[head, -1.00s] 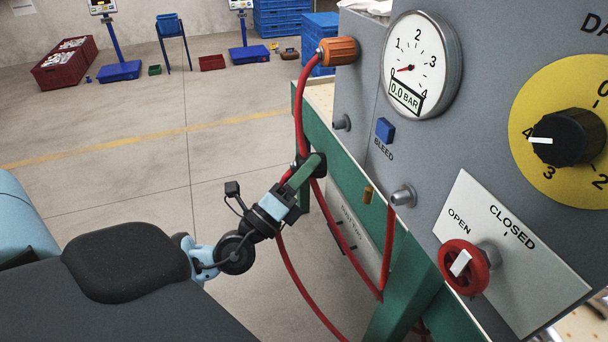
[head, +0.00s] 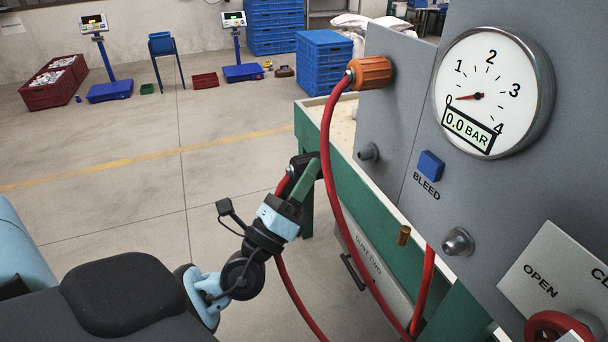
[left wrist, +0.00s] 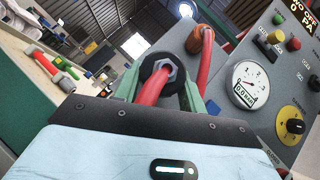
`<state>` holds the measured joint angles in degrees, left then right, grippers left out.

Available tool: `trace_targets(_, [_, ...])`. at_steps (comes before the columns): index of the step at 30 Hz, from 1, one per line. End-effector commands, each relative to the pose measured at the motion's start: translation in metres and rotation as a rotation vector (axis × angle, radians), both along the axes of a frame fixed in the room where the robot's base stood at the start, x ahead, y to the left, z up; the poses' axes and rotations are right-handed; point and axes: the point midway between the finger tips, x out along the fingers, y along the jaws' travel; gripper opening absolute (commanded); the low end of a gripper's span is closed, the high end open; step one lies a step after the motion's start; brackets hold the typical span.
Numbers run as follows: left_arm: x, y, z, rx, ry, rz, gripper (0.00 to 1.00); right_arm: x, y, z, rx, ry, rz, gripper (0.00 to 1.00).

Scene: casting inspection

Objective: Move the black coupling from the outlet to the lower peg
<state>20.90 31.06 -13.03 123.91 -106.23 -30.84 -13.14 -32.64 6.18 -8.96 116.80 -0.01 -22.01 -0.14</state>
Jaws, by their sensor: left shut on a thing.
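My left gripper (head: 304,176) has green fingers and is shut on the black coupling (head: 296,163), off the panel. In the left wrist view the black coupling (left wrist: 158,70) sits between the fingers, with a hex nut and red hose facing the camera. A bare grey peg (head: 368,152) sticks out below the orange coupling (head: 370,73); the gripper is left of it in the picture, apart from it. A bare grey metal fitting (head: 457,242), seemingly the outlet, is lower right on the panel. My right gripper is not in view.
Red hose (head: 331,160) hangs from the orange coupling near the gripper. Open floor lies to the left.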

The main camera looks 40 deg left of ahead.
Motion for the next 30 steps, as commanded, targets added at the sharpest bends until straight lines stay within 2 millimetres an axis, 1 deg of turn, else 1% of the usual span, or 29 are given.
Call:
trace_targets(9, [0.0, 0.0, 0.0, 0.0, -0.001, 0.001, 0.13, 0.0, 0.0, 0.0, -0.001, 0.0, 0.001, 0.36])
trace_targets(14, [0.0, 0.0, -0.002, -0.001, 0.001, 0.0, 0.13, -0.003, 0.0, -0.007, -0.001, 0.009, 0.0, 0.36])
trace_targets(30, [0.037, -0.022, 0.0, -0.003, -0.001, 0.001, 0.13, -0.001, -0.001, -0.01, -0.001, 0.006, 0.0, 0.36])
